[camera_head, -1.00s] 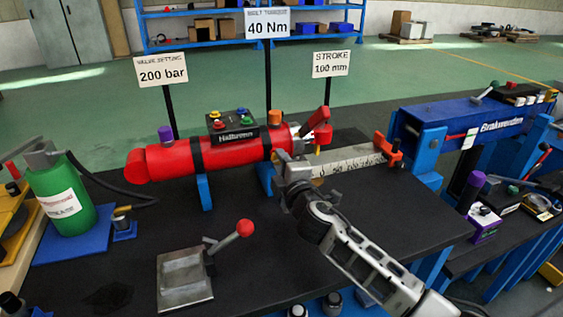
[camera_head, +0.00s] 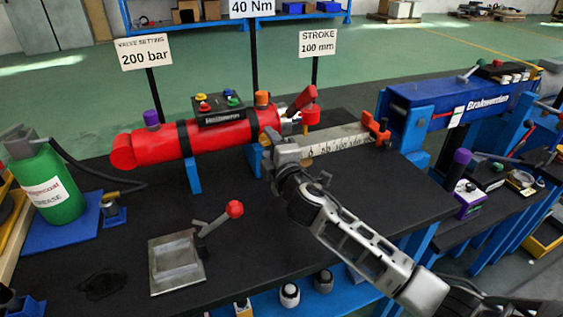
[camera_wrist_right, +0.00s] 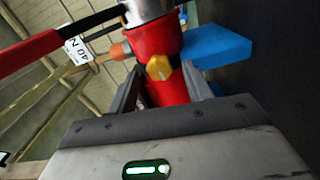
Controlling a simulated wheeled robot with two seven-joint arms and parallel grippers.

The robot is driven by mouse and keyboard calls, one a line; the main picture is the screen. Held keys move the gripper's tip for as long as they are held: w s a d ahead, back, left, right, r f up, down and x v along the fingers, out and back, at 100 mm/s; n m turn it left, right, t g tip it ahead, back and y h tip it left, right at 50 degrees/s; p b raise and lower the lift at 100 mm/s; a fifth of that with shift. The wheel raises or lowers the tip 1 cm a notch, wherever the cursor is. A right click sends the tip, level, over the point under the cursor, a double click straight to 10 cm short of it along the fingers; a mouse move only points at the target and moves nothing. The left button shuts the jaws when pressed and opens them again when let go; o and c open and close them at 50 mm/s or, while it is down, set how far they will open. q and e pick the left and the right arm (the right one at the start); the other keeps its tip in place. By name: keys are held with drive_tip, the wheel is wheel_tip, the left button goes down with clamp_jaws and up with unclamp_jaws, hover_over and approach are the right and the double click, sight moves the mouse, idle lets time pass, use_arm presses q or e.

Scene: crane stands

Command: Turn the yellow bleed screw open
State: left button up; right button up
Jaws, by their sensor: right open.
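The yellow bleed screw (camera_wrist_right: 158,67) shows in the right wrist view, a hex-shaped head on the red cylinder (camera_wrist_right: 152,45). In the head view the same red cylinder (camera_head: 165,146) lies on blue supports, and my right gripper seems to hide the screw there. My right gripper (camera_head: 272,146) is at the cylinder's right end. In the right wrist view its fingers (camera_wrist_right: 163,88) are apart, one on each side of the red body, with the screw head between them and slightly beyond. I cannot tell whether they touch anything. My left gripper is not in view.
A red lever (camera_head: 301,100) rises just behind my right gripper. A marked metal scale (camera_head: 340,140) lies to its right. A steel block with a red-knobbed lever (camera_head: 234,209) stands in front. A green bottle (camera_head: 52,190) stands at left. The dark bench front is mostly clear.

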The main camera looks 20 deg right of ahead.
drive_tip(key=s, duration=1.5)
drive_tip(key=shift+s+d+b, duration=0.2)
drive_tip(key=shift+d+b, duration=0.1)
drive_tip(key=shift+b, duration=0.1)
